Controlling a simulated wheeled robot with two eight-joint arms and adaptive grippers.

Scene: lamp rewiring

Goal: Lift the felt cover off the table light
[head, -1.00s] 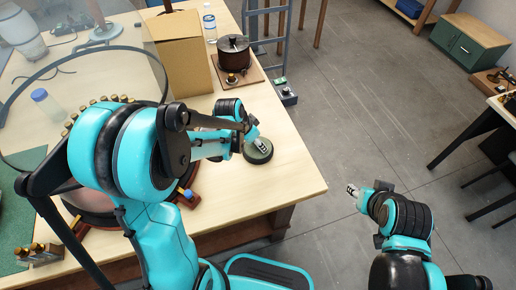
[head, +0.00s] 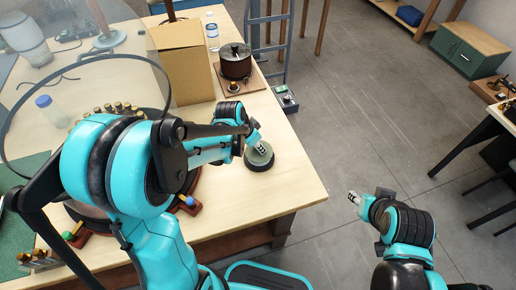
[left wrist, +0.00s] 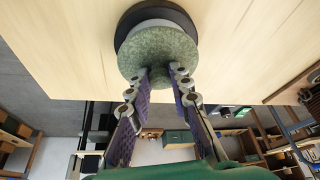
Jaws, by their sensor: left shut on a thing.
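The felt cover (left wrist: 158,50) is a grey-green speckled disc with a small knob in the left wrist view. Behind it show a pale ring and the round black base of the table light (left wrist: 140,17). In the head view the light (head: 259,163) stands near the table's right edge. My left gripper (head: 261,149) is over it; in the left wrist view its fingertips (left wrist: 160,76) are shut on the cover's knob. I cannot tell whether the cover still touches the light. My right gripper (head: 353,198) is over the floor, too small to read its opening.
A dark lidded pot (head: 236,62) on a wooden board, a cardboard box (head: 187,70) and a bottle (head: 211,32) stand farther back on the table. A small device (head: 286,98) lies beyond the table's right edge. Bare tabletop (head: 293,185) surrounds the light.

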